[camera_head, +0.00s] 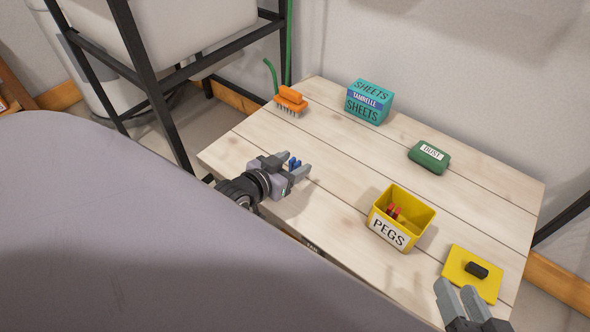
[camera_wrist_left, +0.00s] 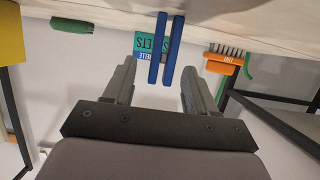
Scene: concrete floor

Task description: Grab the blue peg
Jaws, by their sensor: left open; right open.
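The blue peg (camera_head: 295,163) is at the left part of the wooden table, by my left gripper (camera_head: 297,172). In the left wrist view the blue peg (camera_wrist_left: 166,48) shows as two parallel blue bars between and just beyond the fingertips of my left gripper (camera_wrist_left: 157,78). The left fingers are open, one on each side of the peg, with gaps to it. Whether the peg touches the tabletop is hard to tell. My right gripper (camera_head: 458,290) is open and empty at the table's lower right, near the yellow lid.
A yellow PEGS box (camera_head: 374,220) with red pegs inside stands on the wooden table (camera_head: 335,185). A yellow lid (camera_head: 461,281) with a black handle lies to the right.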

